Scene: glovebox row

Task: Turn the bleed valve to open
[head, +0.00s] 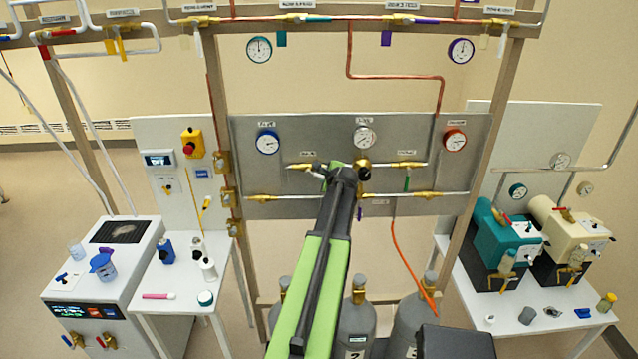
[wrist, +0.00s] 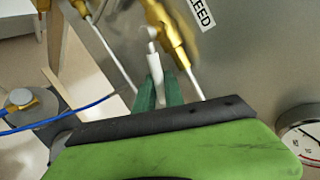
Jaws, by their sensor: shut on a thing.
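The bleed valve is a brass body with a white lever handle on the grey steel panel (head: 300,130). In the wrist view its brass body (wrist: 172,38) sits beside a label (wrist: 202,14) reading "LEED", the first letter cut off. The white handle (wrist: 154,66) is between the green fingertips of my gripper (wrist: 158,92), which is shut on it. The handle lies at a small angle to the brass fitting and its pipe. In the head view the brass valve body (head: 298,166) shows left of my gripper (head: 328,170), and my arm hides part of the handle.
The panel carries a blue gauge (head: 267,142), a white gauge (head: 364,137) and a red gauge (head: 454,139). Grey gas cylinders (head: 356,322) stand below. White tables (head: 190,285) are at both sides.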

